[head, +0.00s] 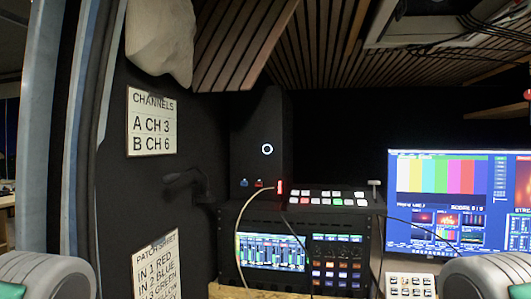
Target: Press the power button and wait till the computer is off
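The power button (267,149) is a white glowing ring on the front of a tall black computer case (248,118). The case stands at the middle of the head view, behind the rack of gear. The ring is lit. Neither of my grippers shows in the head view, so their distance to the button cannot be told.
A rack (228,220) with a mixer screen and a switcher panel (328,199) stands in front of the case. Cables hang over it. A monitor (420,177) with colour bars is lit at right. A dark microphone-like arm (188,180) juts out at left, below the channels sign (152,122).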

